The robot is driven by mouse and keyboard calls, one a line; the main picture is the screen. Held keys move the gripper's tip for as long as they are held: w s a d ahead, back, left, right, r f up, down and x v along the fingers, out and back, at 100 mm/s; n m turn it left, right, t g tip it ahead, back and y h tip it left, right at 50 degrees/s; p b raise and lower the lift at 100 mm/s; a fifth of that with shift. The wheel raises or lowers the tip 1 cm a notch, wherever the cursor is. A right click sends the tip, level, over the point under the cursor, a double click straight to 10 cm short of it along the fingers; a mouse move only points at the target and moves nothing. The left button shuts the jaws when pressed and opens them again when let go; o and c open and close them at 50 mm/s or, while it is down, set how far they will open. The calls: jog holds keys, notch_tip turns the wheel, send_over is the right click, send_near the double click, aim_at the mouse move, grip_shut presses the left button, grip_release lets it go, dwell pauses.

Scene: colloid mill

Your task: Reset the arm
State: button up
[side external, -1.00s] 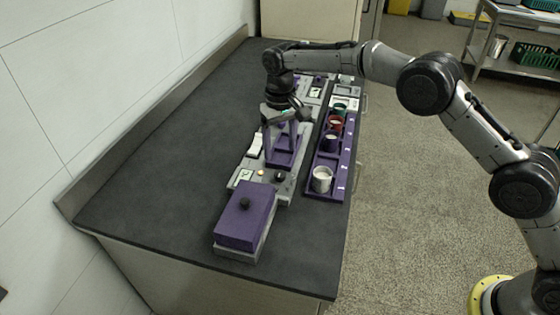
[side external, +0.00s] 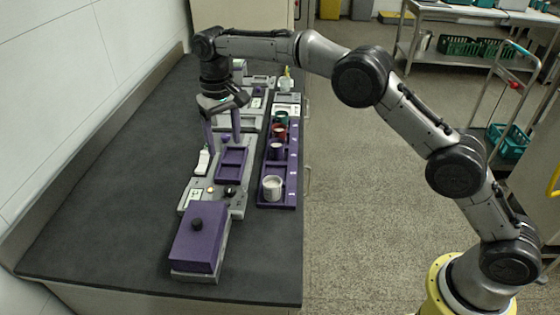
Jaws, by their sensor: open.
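My gripper (side external: 224,146) hangs pointing down over the dark bench, with its two purple fingers spread apart and nothing visible between them. It is above and slightly behind a purple rectangular frame (side external: 232,164) on the grey machine base. A clear gap to the frame cannot be judged from this angle. My arm reaches in from the right, its upper links well above the bench.
A purple lidded box (side external: 200,238) with a black knob stands at the front of the bench (side external: 110,190). A purple rack (side external: 291,185) holds several cups, a white cup (side external: 272,188) nearest. The bench's left side is clear.

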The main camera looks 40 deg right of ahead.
jog(key=s+d+r+m+t, duration=0.1)
jog(key=s+d+r, duration=0.15)
jog(key=r, duration=0.55)
jog(key=s+d+r+t, duration=0.1)
jog(key=s+d+r, duration=0.1)
jog(key=d+r, duration=0.35)
jog(key=s+d+r+t, duration=0.2)
jog(key=s+d+r, duration=0.2)
jog(key=s+r, duration=0.65)
jog(key=s+d+f+t, duration=0.1)
jog(key=s+d+f, duration=0.1)
jog(key=s, duration=0.7)
jog(key=s+d+f, duration=0.3)
jog(key=s, duration=0.6)
jog(key=s+f+n, duration=0.1)
jog(key=s+f, duration=0.6)
jog(key=f, duration=0.4)
jog(key=shift+d+f, duration=0.15)
jog(key=shift+d, duration=0.1)
